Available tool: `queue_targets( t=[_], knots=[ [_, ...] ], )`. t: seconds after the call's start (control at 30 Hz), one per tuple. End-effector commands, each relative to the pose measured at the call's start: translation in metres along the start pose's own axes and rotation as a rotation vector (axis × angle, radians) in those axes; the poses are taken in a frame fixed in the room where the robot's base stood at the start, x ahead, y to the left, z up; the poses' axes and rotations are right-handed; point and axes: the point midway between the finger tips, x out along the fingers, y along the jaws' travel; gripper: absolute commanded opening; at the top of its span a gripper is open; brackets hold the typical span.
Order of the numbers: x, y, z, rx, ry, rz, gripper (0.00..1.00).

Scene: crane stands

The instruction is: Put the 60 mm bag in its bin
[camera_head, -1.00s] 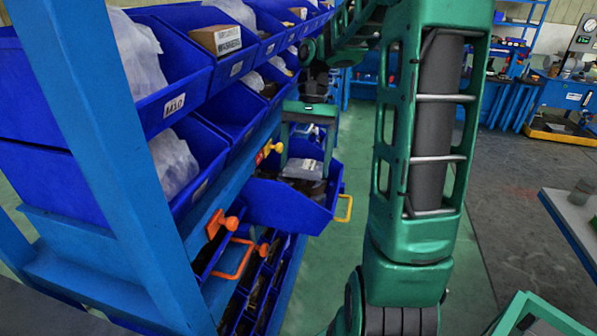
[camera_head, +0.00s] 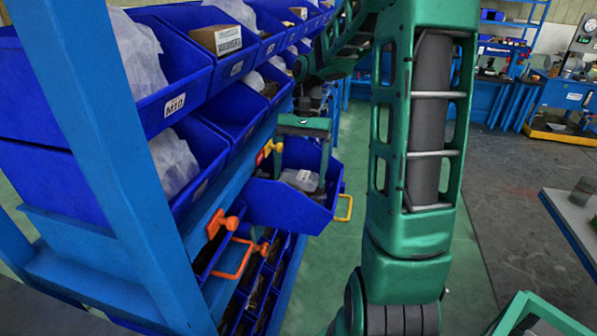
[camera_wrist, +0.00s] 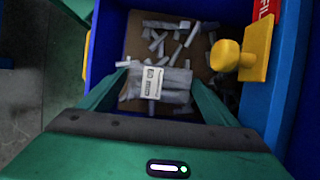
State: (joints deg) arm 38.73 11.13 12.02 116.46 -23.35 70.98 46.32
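The bag (camera_wrist: 172,88), clear with grey pieces and a white printed label, is between the two fingers of my gripper (camera_wrist: 160,82) in the wrist view. The fingers are shut on its sides. The label print is too small to read. In the head view my gripper (camera_head: 304,165) points down into an open blue bin (camera_head: 285,208), with the bag (camera_head: 299,180) low inside its walls. Loose grey bolts lie on the bin floor (camera_wrist: 185,35). I cannot tell whether the bag touches them.
A yellow knob (camera_wrist: 228,55) on the blue rack stands close right of the gripper in the wrist view. A yellow handle (camera_head: 345,208) is on the bin's right side. Blue bins with bags and boxes (camera_head: 218,40) fill the rack at left. Green floor is open to the right.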

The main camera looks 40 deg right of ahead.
Motion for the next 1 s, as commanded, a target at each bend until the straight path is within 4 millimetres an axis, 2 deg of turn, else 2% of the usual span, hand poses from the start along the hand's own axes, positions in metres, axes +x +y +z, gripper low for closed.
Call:
queue_targets(
  t=[0.27, 0.37, 0.6, 0.8, 1.0],
  knots=[
    [-0.008, -0.001, 0.000, 0.002, 0.002, -0.002, 0.83],
    [-0.022, 0.000, -0.001, 0.002, 0.003, -0.003, 0.83],
    [-0.069, 0.000, -0.001, 0.001, 0.002, -0.001, 0.83],
    [-0.095, 0.001, -0.001, 0.002, 0.001, -0.001, 0.83],
    [-0.109, -0.001, -0.001, 0.000, -0.002, 0.000, 0.83]
  ],
)
